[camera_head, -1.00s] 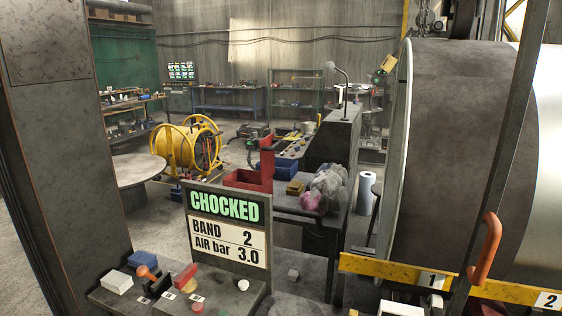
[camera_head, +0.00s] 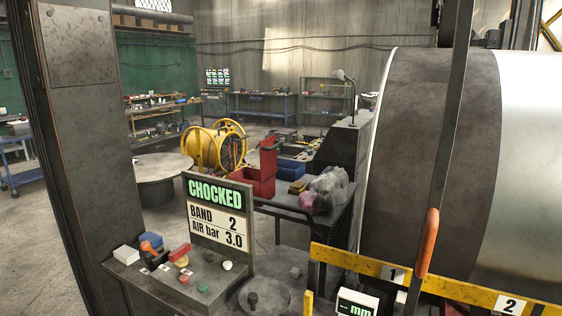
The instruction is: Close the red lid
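A red box (camera_head: 249,186) stands on the dark workbench (camera_head: 337,220) in the middle of the view. Its red lid (camera_head: 268,158) stands up steeply at the box's right rear side, so the box is open. A dark piece shows at the lid's top edge. The inside floor of the box is mostly hidden by its front wall. My gripper is not in view.
Blue and tan blocks and a pile of grey and pink cloths (camera_head: 326,190) lie right of the box. The CHOCKED sign (camera_head: 219,213) stands in front, on a control panel with knobs. A large drum (camera_head: 430,150) and yellow rail (camera_head: 365,265) fill the right.

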